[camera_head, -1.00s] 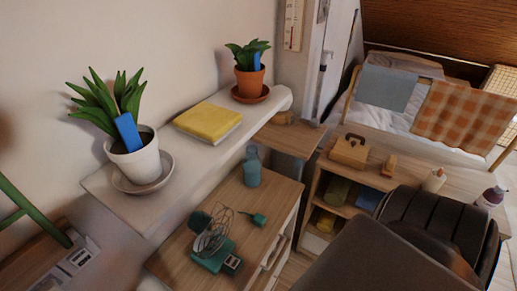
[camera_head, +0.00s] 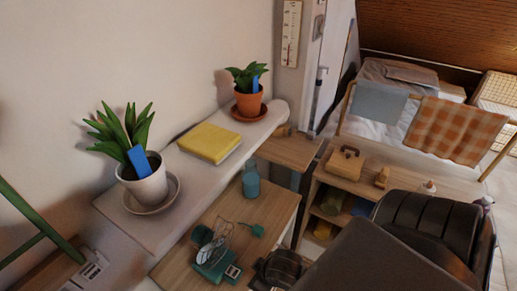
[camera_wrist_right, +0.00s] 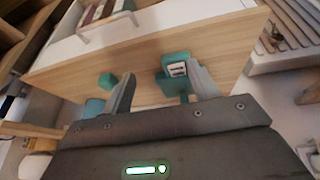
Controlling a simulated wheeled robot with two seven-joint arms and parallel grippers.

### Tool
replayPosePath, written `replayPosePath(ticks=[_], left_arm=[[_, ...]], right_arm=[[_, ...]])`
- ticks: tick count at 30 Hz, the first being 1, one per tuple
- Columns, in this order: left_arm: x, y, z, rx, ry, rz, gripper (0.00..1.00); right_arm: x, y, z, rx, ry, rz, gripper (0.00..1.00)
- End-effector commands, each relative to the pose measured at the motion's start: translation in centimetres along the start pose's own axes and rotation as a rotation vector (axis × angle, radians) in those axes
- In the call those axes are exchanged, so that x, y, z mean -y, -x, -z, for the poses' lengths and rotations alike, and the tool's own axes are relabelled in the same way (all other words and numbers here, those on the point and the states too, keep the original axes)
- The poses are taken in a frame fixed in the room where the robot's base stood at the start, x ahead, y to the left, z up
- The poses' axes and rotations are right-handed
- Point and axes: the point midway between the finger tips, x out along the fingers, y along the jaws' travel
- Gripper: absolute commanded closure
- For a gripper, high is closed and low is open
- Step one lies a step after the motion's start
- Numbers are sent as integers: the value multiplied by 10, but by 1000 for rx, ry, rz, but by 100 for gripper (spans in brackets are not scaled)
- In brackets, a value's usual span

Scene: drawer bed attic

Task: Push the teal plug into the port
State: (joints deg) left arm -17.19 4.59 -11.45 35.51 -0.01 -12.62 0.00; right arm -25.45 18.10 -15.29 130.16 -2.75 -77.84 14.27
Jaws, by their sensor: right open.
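The teal plug (camera_head: 250,229) lies on the low wooden table, to the right of a teal fan with a wire cage (camera_head: 215,243). A teal block with a pale port face (camera_head: 232,271) sits by the fan base near the table's front. In the right wrist view, the port block (camera_wrist_right: 176,71) is close to the right-hand finger, and a small teal piece that looks like the plug (camera_wrist_right: 107,81) is by the left-hand finger. My left gripper is not in view.
A teal bottle (camera_head: 250,182) stands behind the plug on the table (camera_head: 276,207). Above it, a white shelf (camera_head: 190,190) holds a yellow book (camera_head: 209,143) and two potted plants. A wooden cabinet (camera_head: 400,182) stands to the right. The tabletop near the plug is mostly clear.

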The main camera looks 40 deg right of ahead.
Motion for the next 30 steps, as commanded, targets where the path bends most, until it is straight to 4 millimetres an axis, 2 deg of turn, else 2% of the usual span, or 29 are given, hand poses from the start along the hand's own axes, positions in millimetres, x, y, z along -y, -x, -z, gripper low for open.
replayPosePath(ticks=[1,6,10,14,17,21,24,30], left_arm=[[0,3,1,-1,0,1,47],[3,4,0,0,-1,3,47],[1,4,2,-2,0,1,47],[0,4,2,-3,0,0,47],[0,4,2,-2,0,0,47],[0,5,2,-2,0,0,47],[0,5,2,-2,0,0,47],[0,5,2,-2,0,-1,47]], right_arm=[[-10,7,17,-43,34,-17,40],[-24,3,53,-145,88,-21,40],[-38,-7,74,-194,123,5,40],[-60,-19,89,-202,145,44,40],[-87,-25,93,-167,146,75,40],[-132,-25,88,-70,106,97,40],[-154,-22,83,-15,71,99,40],[-166,-19,79,20,47,98,40]])
